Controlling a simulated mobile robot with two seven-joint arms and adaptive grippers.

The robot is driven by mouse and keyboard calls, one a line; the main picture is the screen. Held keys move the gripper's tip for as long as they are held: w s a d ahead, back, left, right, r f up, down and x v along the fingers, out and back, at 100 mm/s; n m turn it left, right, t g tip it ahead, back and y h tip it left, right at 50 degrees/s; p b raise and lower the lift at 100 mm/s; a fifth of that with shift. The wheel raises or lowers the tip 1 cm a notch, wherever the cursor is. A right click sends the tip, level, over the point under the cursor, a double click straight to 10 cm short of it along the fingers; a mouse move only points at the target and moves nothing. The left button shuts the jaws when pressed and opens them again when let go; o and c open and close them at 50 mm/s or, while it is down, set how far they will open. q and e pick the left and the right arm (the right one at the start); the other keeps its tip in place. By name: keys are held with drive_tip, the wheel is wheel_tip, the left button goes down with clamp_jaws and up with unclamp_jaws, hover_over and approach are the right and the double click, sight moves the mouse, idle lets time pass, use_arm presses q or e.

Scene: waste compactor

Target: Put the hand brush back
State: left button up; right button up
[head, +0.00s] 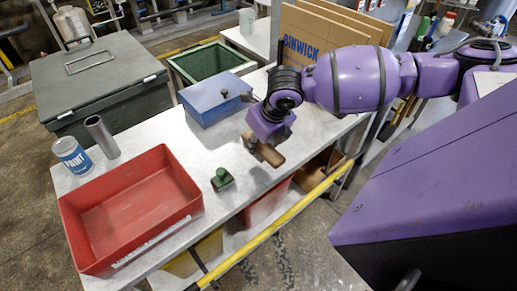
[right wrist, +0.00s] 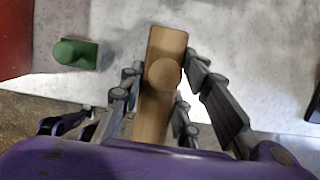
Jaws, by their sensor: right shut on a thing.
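My right gripper (head: 258,146) is over the front part of the metal table (head: 237,195), shut on a brown wooden hand brush (head: 271,155). In the right wrist view, the brush (right wrist: 168,45) lies lengthwise between the two fingers, with a round knob on its upper face. Its bristles are hidden. The brush appears to be held a little above the tabletop, but the exact gap cannot be told. My left gripper is not in view.
A green knobbed block (head: 222,180) stands left of the brush.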

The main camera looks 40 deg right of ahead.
sight(259, 150)
drive_tip(key=x, duration=0.4)
drive_tip(key=shift+s+d+f, duration=0.15)
drive_tip(key=shift+s+d, duration=0.15)
drive_tip(key=shift+d, duration=0.05)
drive_tip(key=o, duration=1.2)
drive_tip(key=shift+f, duration=0.1)
drive_tip(key=p+v, duration=0.1)
drive_tip(key=v, duration=1.1)
